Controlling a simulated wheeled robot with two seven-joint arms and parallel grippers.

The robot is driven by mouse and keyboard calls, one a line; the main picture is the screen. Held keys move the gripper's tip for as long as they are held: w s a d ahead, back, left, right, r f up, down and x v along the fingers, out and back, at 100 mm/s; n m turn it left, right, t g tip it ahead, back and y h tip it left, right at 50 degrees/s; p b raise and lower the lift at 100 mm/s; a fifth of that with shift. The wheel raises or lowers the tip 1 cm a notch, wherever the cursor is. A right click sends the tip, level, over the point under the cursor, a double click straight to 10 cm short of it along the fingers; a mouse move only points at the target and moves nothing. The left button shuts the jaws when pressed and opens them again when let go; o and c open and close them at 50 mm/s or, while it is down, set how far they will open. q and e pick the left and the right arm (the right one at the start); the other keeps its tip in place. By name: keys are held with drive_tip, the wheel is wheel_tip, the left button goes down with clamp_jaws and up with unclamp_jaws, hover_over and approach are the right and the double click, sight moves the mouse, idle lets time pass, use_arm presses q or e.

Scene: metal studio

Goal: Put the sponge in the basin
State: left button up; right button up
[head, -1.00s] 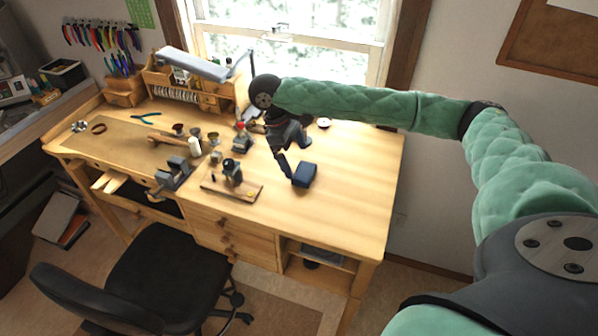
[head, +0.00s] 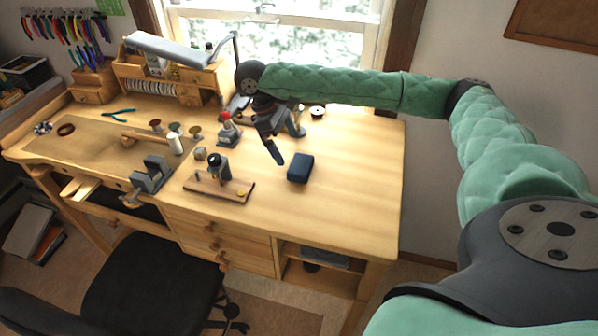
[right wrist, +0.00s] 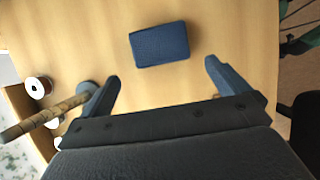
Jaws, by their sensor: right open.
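The dark blue soft-edged block that looks like the sponge (head: 300,168) lies flat on the wooden workbench, right of centre. In the right wrist view the sponge (right wrist: 159,44) lies beyond the fingertips, between their lines and untouched. My right gripper (head: 289,145) is open and empty above the bench, just behind and left of the sponge. Its two fingers (right wrist: 161,72) spread wide in the right wrist view. My left gripper is not in view. I cannot make out a basin in either view.
The workbench (head: 350,190) is clear right of the sponge. A small board with a dark tool (head: 218,170) and a grey vise (head: 150,178) stand to the left. A black chair (head: 140,275) stands in front.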

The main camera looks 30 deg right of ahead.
sight(299, 163)
drive_tip(key=shift+s+f, duration=0.25)
drive_tip(key=shift+f, duration=0.05)
drive_tip(key=shift+x, duration=0.9)
drive_tip(key=shift+s+d+f+p, duration=0.2)
drive_tip(key=shift+d+p, duration=0.05)
drive_tip(key=shift+p, duration=0.35)
drive_tip(key=p+x, duration=0.1)
drive_tip(key=x, duration=0.2)
drive_tip(key=shift+s+d+p, duration=0.2)
drive_tip(key=shift+p, duration=0.2)
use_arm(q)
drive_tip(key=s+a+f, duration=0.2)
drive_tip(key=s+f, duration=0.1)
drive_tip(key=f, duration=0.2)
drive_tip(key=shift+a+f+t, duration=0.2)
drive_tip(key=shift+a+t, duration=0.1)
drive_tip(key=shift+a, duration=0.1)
use_arm(e)
drive_tip(key=shift+x, duration=0.8)
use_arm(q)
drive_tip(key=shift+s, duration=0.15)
use_arm(e)
drive_tip(key=c, duration=0.8)
